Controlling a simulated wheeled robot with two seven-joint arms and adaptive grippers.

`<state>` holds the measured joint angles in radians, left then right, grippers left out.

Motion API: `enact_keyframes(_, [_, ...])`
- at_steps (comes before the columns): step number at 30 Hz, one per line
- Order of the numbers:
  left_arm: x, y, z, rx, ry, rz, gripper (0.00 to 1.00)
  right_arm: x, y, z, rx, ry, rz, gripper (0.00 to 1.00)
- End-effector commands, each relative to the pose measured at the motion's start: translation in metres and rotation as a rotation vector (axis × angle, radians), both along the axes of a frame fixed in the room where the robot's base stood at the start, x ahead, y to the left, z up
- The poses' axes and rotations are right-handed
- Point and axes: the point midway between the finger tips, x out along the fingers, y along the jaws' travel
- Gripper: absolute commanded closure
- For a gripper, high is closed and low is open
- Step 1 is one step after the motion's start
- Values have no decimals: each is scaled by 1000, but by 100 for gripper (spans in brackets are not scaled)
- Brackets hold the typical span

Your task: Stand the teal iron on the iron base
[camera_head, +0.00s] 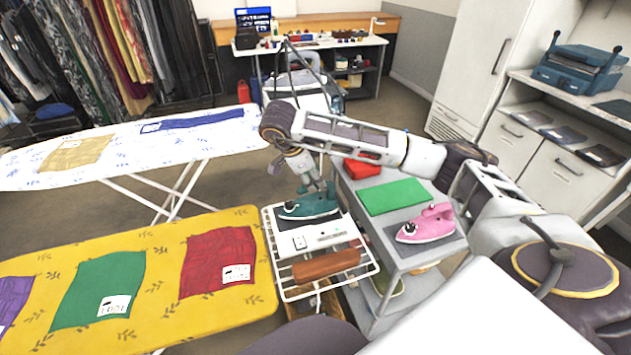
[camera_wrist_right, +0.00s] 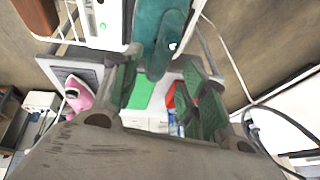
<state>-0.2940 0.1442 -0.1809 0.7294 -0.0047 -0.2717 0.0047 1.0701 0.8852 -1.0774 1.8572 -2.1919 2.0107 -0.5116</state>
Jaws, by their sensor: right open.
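The teal iron (camera_head: 308,207) lies flat, nose to the left, at the back end of the white iron base (camera_head: 318,238). I cannot tell whether it is fully seated. The base is on a white wire rack (camera_head: 283,279). My right gripper (camera_head: 318,188) is open, just above and behind the iron's handle. In the right wrist view the teal iron (camera_wrist_right: 158,38) shows beyond the two spread fingers (camera_wrist_right: 166,92), with the base (camera_wrist_right: 104,22) beside it. Whether the fingers straddle the handle is hard to tell. My left gripper is not in view.
A grey cart (camera_head: 375,238) right of the rack holds a pink iron (camera_head: 427,223), a green cloth (camera_head: 393,196) and a red item (camera_head: 362,168). A yellow ironing board (camera_head: 150,262) with cloths stands left. A white ironing board (camera_head: 120,155) is behind it.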

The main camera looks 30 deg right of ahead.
Motion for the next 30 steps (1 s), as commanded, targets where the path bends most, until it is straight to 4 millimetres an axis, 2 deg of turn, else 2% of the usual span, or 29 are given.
enact_keyframes(9, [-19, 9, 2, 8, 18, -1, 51, -1, 9, 23, -1, -2, 0, 57])
enact_keyframes(22, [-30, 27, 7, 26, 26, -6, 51, -3, 22, 50, 0, -1, -1, 57])
enact_keyframes(30, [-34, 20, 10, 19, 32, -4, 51, -4, 26, 60, 0, 0, 0, 57])
